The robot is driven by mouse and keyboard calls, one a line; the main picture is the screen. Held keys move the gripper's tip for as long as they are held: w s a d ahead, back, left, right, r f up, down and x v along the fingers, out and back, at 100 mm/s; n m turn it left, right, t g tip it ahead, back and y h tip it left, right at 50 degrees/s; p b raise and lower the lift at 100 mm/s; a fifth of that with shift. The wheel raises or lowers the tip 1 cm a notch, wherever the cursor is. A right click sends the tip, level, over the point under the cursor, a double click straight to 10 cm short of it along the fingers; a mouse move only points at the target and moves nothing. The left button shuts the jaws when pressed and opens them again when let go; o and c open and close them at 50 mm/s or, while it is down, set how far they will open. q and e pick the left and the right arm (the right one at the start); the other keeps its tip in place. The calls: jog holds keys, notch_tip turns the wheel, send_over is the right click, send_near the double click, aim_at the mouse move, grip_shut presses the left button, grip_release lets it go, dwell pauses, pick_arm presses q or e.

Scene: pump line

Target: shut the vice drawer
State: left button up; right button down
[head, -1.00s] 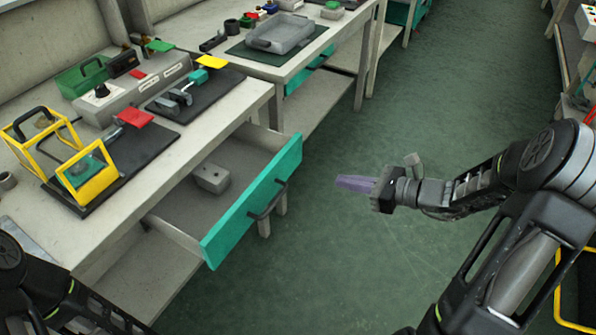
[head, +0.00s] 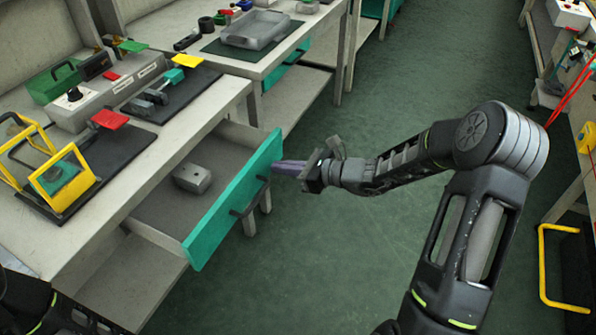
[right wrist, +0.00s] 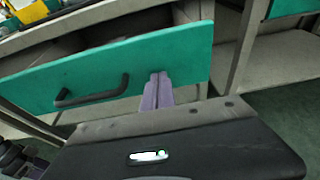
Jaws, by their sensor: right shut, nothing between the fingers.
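The vice drawer (head: 225,205) stands pulled out under the near workbench, with a teal front and a dark bar handle. The drawer front also shows in the right wrist view (right wrist: 150,62), with its handle (right wrist: 92,92) left of my fingers. A grey block (head: 192,178) lies inside the drawer. My right gripper (head: 276,167) is shut and empty, its purple fingertips at the drawer front near its far end. In the right wrist view the fingertips (right wrist: 158,78) overlap the teal panel; I cannot tell whether they touch it. My left gripper is not in view; only part of my left arm shows.
The near workbench top (head: 150,165) holds a small vice on a dark mat, a yellow-framed guard (head: 62,178) and a green box (head: 53,82). A second bench with a grey tray (head: 255,30) stands behind. The green floor (head: 330,260) in front is clear.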

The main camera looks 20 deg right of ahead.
jog(key=shift+w+a, duration=0.3)
jog(key=shift+w, duration=0.05)
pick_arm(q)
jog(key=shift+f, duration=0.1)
pick_arm(e)
jog(key=b, duration=0.3)
send_near(216, 156)
jog(key=shift+w+a+r, duration=0.75)
jog(key=shift+w+a, duration=0.2)
jog(key=shift+w, duration=0.05)
jog(key=w+a, duration=0.2)
jog(key=w+a+b, duration=0.1)
jog(key=w+a, duration=0.1)
jog(key=w, duration=0.1)
jog(key=shift+w+a, duration=0.15)
jog(key=shift+w, duration=0.1)
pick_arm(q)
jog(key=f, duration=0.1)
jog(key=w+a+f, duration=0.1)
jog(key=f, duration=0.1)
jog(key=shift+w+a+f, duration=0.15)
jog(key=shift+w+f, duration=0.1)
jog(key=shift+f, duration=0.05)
pick_arm(e)
jog(key=shift+w+a+r, duration=0.1)
jog(key=shift+w+r, duration=0.05)
jog(key=shift+r, duration=0.15)
jog(key=shift+r, duration=0.1)
